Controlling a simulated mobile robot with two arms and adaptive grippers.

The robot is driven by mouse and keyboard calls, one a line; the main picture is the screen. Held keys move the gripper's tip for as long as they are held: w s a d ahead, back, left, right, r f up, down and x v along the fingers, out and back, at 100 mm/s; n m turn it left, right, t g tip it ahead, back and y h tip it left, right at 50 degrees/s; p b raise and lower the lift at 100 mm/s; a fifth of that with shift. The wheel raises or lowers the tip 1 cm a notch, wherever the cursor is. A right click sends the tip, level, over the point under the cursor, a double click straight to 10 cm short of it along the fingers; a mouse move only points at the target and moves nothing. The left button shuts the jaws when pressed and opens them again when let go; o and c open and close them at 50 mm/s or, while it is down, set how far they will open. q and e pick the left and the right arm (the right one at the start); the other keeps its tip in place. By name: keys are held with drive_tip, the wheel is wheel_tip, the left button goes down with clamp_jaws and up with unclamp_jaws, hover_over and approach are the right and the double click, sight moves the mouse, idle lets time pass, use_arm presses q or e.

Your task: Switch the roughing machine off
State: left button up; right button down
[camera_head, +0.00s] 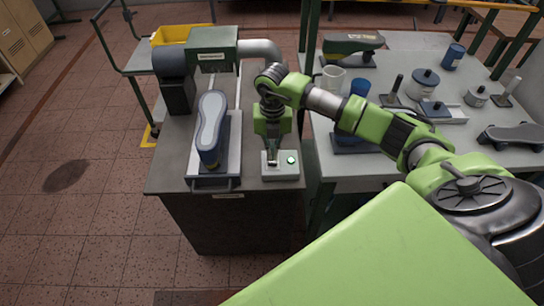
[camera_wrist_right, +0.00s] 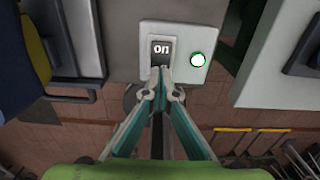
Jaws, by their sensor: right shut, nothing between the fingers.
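The roughing machine (camera_head: 211,50) has a green head and stands at the back of the dark grey bench. Its switch box (camera_head: 283,172) is a pale box on the bench's front right corner. In the right wrist view the box (camera_wrist_right: 182,32) carries a dark rocker switch (camera_wrist_right: 160,52) reading "on" and a lit green lamp (camera_wrist_right: 198,60). My right gripper (camera_head: 272,160) points down at the box; its closed fingertips (camera_wrist_right: 162,82) are at the lower edge of the rocker. I cannot tell whether they touch it. My left gripper is not in view.
A blue shoe last with a pale sole (camera_head: 210,128) lies on a tray (camera_head: 228,178) left of the switch box. A second table (camera_head: 400,168) on the right holds a mug (camera_head: 333,79), cans and tools. A yellow bin (camera_head: 172,35) stands behind the machine.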

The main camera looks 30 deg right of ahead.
sight(272, 162)
drive_tip(key=shift+s+f+b, duration=0.1)
drive_tip(key=shift+f+b, duration=0.85)
drive_tip(key=shift+f, duration=0.3)
idle(0.8)
drive_tip(key=shift+r, duration=0.1)
drive_tip(key=shift+r+p, duration=0.7)
drive_tip(key=shift+r, duration=0.05)
drive_tip(key=shift+r+p, duration=1.8)
drive_tip(key=shift+r, duration=0.95)
drive_tip(key=shift+a+f, duration=0.1)
